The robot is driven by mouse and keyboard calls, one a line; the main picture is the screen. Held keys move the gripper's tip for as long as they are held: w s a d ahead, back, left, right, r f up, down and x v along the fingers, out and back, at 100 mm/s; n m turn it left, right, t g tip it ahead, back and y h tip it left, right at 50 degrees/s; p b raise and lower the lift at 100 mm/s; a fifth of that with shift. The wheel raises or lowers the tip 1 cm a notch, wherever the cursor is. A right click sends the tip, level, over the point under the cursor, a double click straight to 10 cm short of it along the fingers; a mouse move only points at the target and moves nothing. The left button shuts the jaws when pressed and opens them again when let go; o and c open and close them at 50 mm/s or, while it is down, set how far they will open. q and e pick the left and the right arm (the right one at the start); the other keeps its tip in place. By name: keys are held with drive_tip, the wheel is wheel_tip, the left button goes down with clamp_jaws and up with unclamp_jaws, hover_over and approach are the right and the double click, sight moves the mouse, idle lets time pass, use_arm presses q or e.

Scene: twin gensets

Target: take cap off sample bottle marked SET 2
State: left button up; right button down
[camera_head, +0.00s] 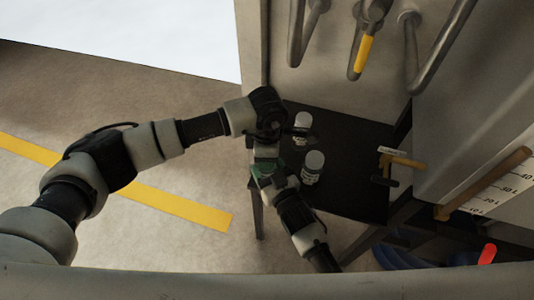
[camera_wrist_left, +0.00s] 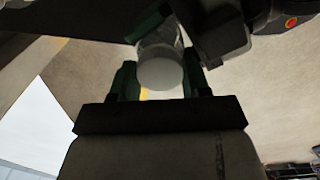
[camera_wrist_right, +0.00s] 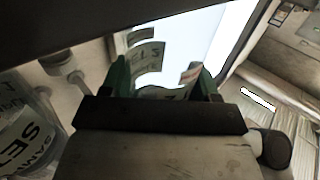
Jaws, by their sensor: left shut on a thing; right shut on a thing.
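A clear sample bottle (camera_wrist_left: 157,36) with a round white cap (camera_wrist_left: 160,74) is held between my two grippers, off the table. In the left wrist view my left gripper (camera_wrist_left: 160,84) has its green fingers on either side of the cap. My right gripper (camera_wrist_right: 165,88) is shut on the bottle's body; its label (camera_wrist_right: 145,57) shows in part, and I cannot read its full marking. The cap appears to be against the bottle's mouth. In the head view the left gripper (camera_head: 265,150) and right gripper (camera_head: 268,174) meet beside the table, hiding most of the bottle.
Two more white-capped bottles stand on the dark table (camera_head: 350,192): one at the back (camera_head: 303,121), one nearer (camera_head: 313,162), close to my grippers. Pipes and a yellow-handled valve (camera_head: 364,54) are behind. Open floor lies left.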

use_arm(q)
drive_tip(key=n, duration=0.8)
drive_tip(key=shift+n, duration=0.3)
drive_tip(key=n, duration=1.6)
drive_tip(key=shift+n, duration=0.3)
drive_tip(key=n, duration=0.3)
drive_tip(key=shift+r, duration=0.1)
drive_tip(key=shift+r, duration=0.15)
drive_tip(key=shift+r, duration=0.95)
